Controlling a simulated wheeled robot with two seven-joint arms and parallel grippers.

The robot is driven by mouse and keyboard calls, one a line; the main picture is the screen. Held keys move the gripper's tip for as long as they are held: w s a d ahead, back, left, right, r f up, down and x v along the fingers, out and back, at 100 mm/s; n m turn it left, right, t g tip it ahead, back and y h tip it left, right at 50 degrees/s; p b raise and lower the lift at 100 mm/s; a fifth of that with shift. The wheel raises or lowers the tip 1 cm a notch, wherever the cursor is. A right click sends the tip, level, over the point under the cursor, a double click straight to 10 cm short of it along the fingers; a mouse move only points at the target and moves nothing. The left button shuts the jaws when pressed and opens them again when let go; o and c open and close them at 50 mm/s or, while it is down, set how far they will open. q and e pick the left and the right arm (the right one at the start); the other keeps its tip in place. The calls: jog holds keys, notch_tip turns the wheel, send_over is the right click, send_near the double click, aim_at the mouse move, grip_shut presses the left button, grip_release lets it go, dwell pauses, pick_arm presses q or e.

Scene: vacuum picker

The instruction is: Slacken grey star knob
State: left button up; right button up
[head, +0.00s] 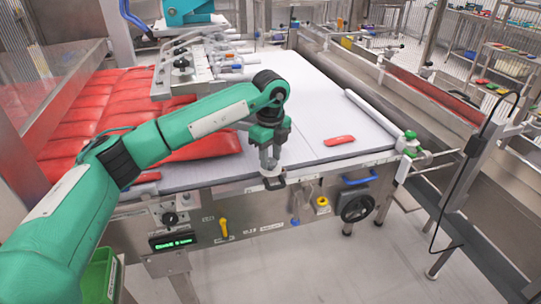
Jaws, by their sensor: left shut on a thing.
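My left gripper (269,158) points down at the front edge of the white table, its arm coming in from the left. Its fingers are closed together on a small grey knob (272,172) that sits at the table's front edge above a dark bracket (275,184). The fingers cover most of the knob, so its star shape cannot be made out. My right gripper is not in view.
The front panel carries a black handwheel (357,208), a blue handle (360,178), a yellow knob (322,202) and a yellow lever (224,229). Red packs (90,125) cover the table's left side. One small red pack (339,141) lies right of my gripper; white surface around it is clear.

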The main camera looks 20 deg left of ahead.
aim_at(270, 161)
pick_arm(q)
jog(key=o, duration=1)
jog(key=shift+c, duration=0.2)
jog(key=shift+r, duration=0.1)
jog(key=shift+r, duration=0.25)
notch_tip(270, 161, up, 13)
jog(key=b, duration=0.1)
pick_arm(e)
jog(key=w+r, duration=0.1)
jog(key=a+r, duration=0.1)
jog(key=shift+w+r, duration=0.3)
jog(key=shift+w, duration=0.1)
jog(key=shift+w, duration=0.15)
